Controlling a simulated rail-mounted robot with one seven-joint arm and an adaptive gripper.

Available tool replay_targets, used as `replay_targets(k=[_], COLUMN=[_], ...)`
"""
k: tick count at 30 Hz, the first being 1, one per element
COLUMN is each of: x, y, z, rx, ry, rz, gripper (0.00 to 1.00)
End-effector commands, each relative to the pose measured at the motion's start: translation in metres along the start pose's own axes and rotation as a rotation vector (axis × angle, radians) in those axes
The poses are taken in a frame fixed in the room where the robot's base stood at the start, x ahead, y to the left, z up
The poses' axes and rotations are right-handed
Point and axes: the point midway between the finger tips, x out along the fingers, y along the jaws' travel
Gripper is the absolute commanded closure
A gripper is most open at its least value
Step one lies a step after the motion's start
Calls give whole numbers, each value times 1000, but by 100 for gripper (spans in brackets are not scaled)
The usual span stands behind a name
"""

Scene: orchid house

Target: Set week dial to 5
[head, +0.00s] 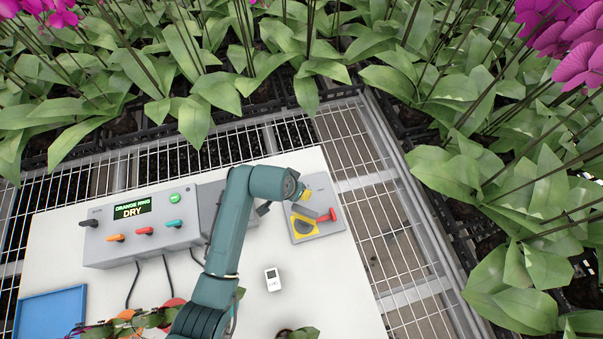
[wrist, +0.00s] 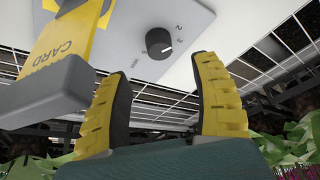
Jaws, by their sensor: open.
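The dial (wrist: 159,43) is a round black knob on a pale panel (wrist: 130,15) in the wrist view. The numbers 2 and 3 are legible to its right; other marks are too small to read. A short white pointer line on the knob points right, roughly toward the 3. My gripper (wrist: 165,100) is open and empty, its two yellow-padded fingers apart. The knob lies beyond the gap between the fingertips and appears untouched. In the head view my gripper (head: 301,196) is over the small grey panel (head: 334,228) at right, and I cannot make out the dial there.
A control box (head: 100,250), white device (head: 273,279) and blue tray (head: 50,312) are on the white table (head: 345,300).

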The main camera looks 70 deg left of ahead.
Motion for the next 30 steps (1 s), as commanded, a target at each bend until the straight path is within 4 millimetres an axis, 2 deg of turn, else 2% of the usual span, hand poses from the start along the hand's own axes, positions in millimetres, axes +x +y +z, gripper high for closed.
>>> replay_targets(k=[1, 3, 9, 14, 22, 23, 30], x=[16, 33, 74, 88, 89, 89, 89], y=[0, 0, 0, 0, 0, 0, 0], z=[1, 1, 1, 0, 0, 0, 0], rx=[1, 0, 1, 1, 1, 1, 1], ry=[-1, -2, 0, 1, 1, 1, 1], rz=[1, 1, 0, 0, 0, 0, 0], gripper=[36, 36, 36, 36, 36, 39, 85])
